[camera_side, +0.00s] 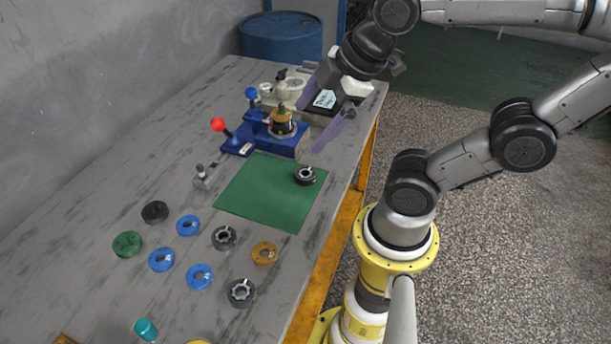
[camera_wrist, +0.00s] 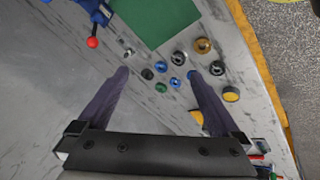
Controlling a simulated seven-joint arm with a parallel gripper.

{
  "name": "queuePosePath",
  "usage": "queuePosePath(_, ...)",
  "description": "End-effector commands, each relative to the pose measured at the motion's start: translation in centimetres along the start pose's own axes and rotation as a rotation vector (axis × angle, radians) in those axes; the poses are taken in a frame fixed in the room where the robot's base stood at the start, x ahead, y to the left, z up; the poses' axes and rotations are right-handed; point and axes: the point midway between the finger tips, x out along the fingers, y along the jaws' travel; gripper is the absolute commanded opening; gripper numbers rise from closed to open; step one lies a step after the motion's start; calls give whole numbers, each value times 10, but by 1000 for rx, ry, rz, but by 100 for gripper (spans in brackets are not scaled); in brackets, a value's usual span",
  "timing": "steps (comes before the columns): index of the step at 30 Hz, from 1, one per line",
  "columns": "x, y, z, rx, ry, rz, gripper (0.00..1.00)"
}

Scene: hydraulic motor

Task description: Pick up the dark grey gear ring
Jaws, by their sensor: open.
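Several dark rings are in view, and I cannot tell for certain which is the dark grey gear ring. In the side view one toothed dark grey ring (camera_side: 240,293) lies at the near end of the loose parts. A similar dark grey ring (camera_side: 223,237) lies behind it, and another dark ring (camera_side: 305,175) sits on the green mat. In the wrist view two dark grey rings show, one near the orange ring (camera_wrist: 181,57) and one to its right (camera_wrist: 217,68). My gripper (camera_side: 309,127) is open and empty, raised above the far part of the bench, its fingers (camera_wrist: 158,74) spread wide.
Blue rings (camera_side: 188,225), a black ring (camera_side: 155,212), a green ring (camera_side: 127,244) and an orange ring (camera_side: 264,253) lie close together. A blue fixture (camera_side: 285,140) with a red-knobbed lever stands behind the green mat (camera_side: 262,205). The bench's left side is mostly clear.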

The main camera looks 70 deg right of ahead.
Motion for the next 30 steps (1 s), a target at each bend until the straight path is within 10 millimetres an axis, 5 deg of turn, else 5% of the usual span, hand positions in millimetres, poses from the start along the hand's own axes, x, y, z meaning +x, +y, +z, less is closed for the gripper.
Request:
queuePosePath(11, 41, 48, -2, -754, -108, -111, 100)
queuePosePath(18, 98, 87, 33, -1117, -143, -322, 100)
queuePosePath(24, 138, 99, 79, -1060, -147, -476, 100)
queuePosePath(30, 150, 95, 99, -1001, -151, -518, 100)
